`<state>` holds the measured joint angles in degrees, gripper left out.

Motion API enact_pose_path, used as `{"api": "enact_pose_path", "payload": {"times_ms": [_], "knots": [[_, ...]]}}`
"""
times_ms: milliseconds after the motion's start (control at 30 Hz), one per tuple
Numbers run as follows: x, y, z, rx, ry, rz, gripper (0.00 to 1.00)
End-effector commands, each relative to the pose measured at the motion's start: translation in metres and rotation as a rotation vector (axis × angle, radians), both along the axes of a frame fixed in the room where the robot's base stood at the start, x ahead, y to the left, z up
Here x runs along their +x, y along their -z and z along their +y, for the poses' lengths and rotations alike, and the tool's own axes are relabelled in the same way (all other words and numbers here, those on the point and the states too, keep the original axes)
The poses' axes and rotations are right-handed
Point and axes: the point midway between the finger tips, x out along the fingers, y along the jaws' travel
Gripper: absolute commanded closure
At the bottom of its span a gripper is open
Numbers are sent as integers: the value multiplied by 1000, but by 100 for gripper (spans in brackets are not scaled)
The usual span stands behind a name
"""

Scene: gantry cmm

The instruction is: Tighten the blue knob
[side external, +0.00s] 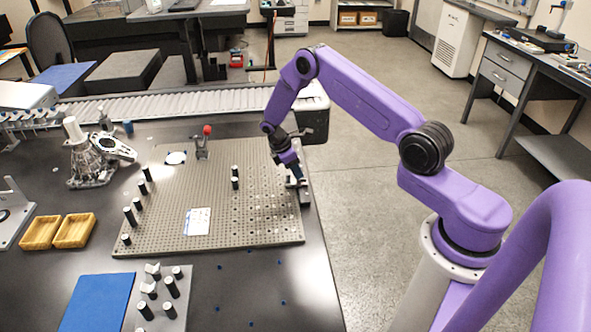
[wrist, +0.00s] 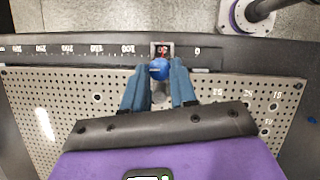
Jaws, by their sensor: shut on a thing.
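The blue knob (wrist: 160,69) shows in the wrist view between the two blue fingertips of my gripper (wrist: 160,78). My gripper is shut on the knob, with a finger on its left and right sides. The knob sits at a small metal slider on a dark ruled scale (wrist: 100,50) along the plate's edge. In the side view, my gripper (side external: 296,176) points down at the right edge of the perforated plate (side external: 220,228). The knob is hidden or too small to tell there.
Several black posts (side external: 130,216) stand on the plate's left part, and a red-tipped clamp (side external: 203,143) at its back. Two yellow trays (side external: 40,233), a blue mat (side external: 97,303) and a metal casting (side external: 88,160) lie left of the plate. The floor right of the table is clear.

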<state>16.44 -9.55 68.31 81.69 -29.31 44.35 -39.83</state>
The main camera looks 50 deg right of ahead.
Motion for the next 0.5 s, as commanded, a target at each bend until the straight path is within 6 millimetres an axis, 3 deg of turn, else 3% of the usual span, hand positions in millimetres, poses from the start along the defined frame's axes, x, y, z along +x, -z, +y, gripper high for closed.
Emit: {"api": "enact_pose_path", "payload": {"times_ms": [500], "knots": [[3, -1, -3, -1, 339, 0, 100]]}}
